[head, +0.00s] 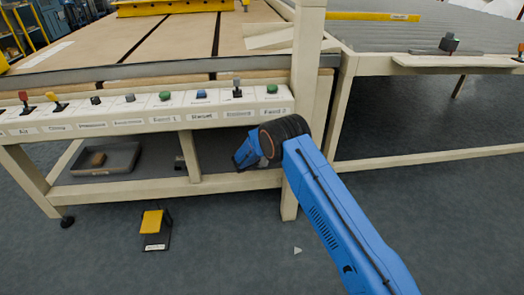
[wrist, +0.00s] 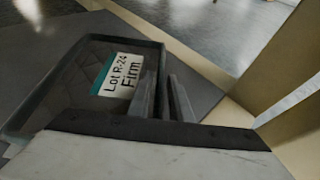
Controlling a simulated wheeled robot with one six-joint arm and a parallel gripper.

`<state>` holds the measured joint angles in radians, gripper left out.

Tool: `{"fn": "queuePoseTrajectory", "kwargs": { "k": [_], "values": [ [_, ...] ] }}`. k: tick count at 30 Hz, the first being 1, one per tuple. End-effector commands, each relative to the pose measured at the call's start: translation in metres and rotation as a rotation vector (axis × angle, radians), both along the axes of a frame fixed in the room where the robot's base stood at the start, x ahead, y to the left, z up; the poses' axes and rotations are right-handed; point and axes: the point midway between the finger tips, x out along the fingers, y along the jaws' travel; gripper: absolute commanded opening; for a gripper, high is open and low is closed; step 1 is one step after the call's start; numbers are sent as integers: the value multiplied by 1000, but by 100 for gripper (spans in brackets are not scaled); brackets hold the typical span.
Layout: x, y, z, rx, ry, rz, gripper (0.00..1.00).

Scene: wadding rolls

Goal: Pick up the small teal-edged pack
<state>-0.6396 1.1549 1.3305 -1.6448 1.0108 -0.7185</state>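In the wrist view, a white label reading "Lot R-24 Firm" with a teal edge marks the pack (wrist: 117,78). A dark quilted surface lies beside the label, inside a dark tray (wrist: 130,40); the pack's full outline is unclear. My gripper (wrist: 162,84) is at the tray's right side. Its two grey fingers stand a small gap apart, and the left one overlaps the view of the label's right end.
A cream table post (head: 290,195) stands just right of my gripper, and the button panel (head: 150,112) is above it. The lower shelf (head: 130,187) carries a grey tray (head: 134,158) with a brown item at left. A yellow-topped pedal (head: 153,228) is on the floor.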

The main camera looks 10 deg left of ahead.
Motion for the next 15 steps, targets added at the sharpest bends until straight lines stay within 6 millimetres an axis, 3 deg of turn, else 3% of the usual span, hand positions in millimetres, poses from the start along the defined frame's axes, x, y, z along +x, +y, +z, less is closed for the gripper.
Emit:
{"fn": "queuePoseTrajectory", "kwargs": {
  "k": [5,9,15],
  "values": [
    [1,0,0,0,0,0,19],
    [1,0,0,0,0,0,0],
    [1,0,0,0,0,0,0]
  ]
}}
